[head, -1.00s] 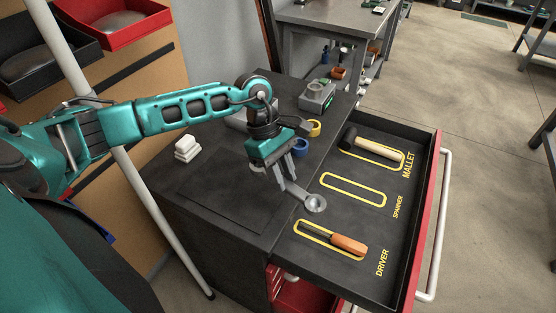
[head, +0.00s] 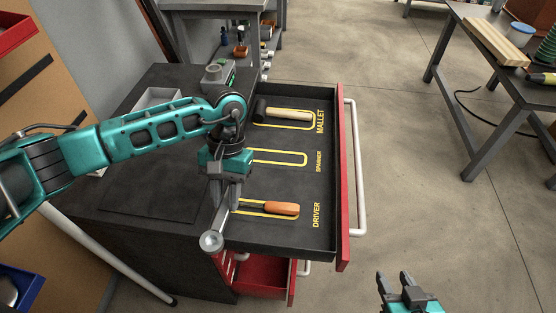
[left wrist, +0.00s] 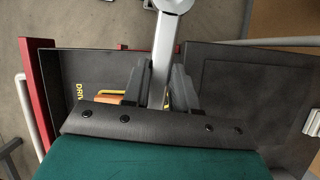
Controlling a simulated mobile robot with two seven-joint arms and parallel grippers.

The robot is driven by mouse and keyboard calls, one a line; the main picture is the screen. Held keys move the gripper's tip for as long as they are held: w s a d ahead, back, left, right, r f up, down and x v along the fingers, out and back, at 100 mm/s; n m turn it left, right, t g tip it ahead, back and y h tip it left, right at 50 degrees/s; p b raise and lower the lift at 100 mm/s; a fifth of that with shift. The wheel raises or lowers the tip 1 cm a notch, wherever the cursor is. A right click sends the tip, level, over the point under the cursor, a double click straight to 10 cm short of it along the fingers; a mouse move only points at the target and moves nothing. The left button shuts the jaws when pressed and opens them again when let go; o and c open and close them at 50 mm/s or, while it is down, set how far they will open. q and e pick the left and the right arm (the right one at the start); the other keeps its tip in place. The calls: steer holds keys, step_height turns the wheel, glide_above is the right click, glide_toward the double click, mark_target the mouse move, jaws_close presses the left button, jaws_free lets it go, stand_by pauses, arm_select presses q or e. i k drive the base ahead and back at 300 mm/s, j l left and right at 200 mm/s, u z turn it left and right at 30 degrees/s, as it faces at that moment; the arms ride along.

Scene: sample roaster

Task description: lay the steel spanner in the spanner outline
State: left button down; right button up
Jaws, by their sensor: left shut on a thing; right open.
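The steel spanner (head: 212,240) is grey with a ring end, and my left gripper (head: 222,203) is shut on its shaft. The ring end points toward the camera, near the drawer's near left corner; in the left wrist view the spanner (left wrist: 164,45) sticks out past the fingers (left wrist: 160,88). The yellow spanner outline (head: 285,157) lies empty in the middle of the drawer, its left end hidden behind my left wrist. My left gripper is left of and nearer than this outline. My right gripper (head: 394,280) is open and empty over the floor at the lower right.
The open drawer (head: 330,235) has dark walls and a red front with a white handle (head: 356,170). A mallet (head: 288,115) lies in the far outline and an orange-handled driver (head: 281,208) in the near one. A grey device (head: 217,74) stands on the cabinet top.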

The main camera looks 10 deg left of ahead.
mark_target(275, 158)
steer(key=k+l, duration=0.1)
steer(key=l, duration=0.25)
steer(key=k+l+u, duration=0.1)
steer(key=l, duration=0.25)
steer(key=l+u, duration=0.1)
steer(key=l, duration=0.3)
steer(key=k+l, duration=0.15)
steer(key=l, duration=0.25)
steer(key=i+l+u, duration=0.15)
steer(key=l, duration=0.25)
steer(key=l+u, duration=0.1)
steer(key=l, duration=0.25)
steer(key=i+l+u, duration=0.25)
steer(key=i+l, duration=0.2)
steer(key=l, duration=0.3)
steer(key=i+l+u, duration=0.2)
steer(key=i, duration=0.3)
steer(key=i+l+u, duration=0.15)
steer(key=i, duration=0.35)
steer(key=i+j, duration=0.2)
steer(key=i, duration=0.25)
steer(key=k+u, duration=0.05)
